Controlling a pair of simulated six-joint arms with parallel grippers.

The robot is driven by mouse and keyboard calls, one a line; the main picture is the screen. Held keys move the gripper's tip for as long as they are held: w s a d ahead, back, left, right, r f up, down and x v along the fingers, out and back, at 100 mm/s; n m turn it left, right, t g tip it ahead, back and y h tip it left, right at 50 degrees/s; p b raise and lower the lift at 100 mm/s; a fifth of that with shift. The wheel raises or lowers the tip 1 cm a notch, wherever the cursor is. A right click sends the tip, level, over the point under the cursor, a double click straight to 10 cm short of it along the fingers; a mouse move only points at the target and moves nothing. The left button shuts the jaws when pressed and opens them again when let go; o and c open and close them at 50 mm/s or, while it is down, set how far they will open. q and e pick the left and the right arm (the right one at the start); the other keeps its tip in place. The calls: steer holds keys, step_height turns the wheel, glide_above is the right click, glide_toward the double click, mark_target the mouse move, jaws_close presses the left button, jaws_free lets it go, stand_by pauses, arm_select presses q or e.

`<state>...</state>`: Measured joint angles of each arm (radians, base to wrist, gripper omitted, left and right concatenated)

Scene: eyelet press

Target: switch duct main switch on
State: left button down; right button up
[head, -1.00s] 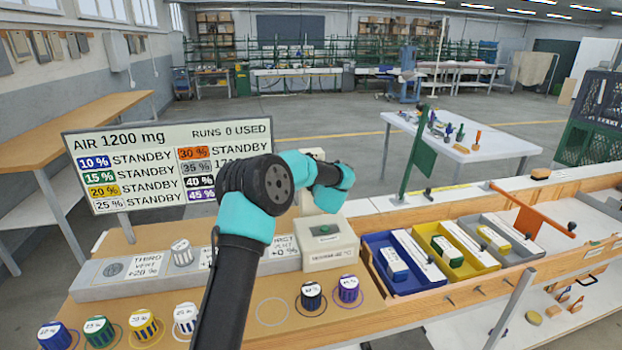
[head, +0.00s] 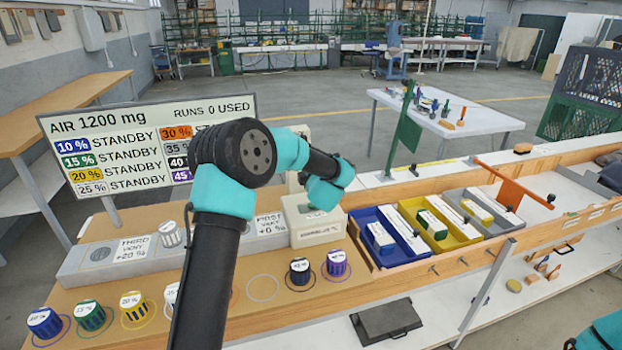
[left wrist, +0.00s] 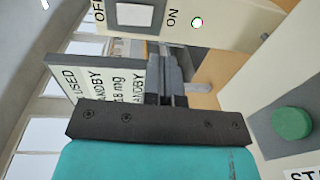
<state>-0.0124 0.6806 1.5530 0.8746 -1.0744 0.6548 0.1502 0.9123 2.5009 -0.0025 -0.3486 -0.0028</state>
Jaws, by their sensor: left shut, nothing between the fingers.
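My left gripper (left wrist: 168,78) is shut and empty in the left wrist view; its fingers point toward a pale panel (left wrist: 225,18) marked OFF and ON. A white rocker switch (left wrist: 135,14) in a dark frame sits between those words, beyond the fingertips and apart from them as far as I can tell. A small round lamp (left wrist: 197,22) with a green rim is beside ON. In the head view my left arm hides the gripper and most of the pale upright housing (head: 300,131) behind it. My right gripper is out of view.
A pale box (head: 318,228) stands below my left wrist; a green button (left wrist: 292,123) shows close by in the left wrist view. The status board (head: 150,150) reads AIR 1200 mg, RUNS 0 USED. Coloured bins (head: 465,252) are right, several capped pots (head: 90,316) front left.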

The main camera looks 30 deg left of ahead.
arm_select(q)
steer(key=v, duration=0.2)
steer(key=f+v, duration=0.1)
steer(key=v, duration=0.2)
steer(key=shift+s, duration=0.1)
steer(key=shift+d, duration=0.1)
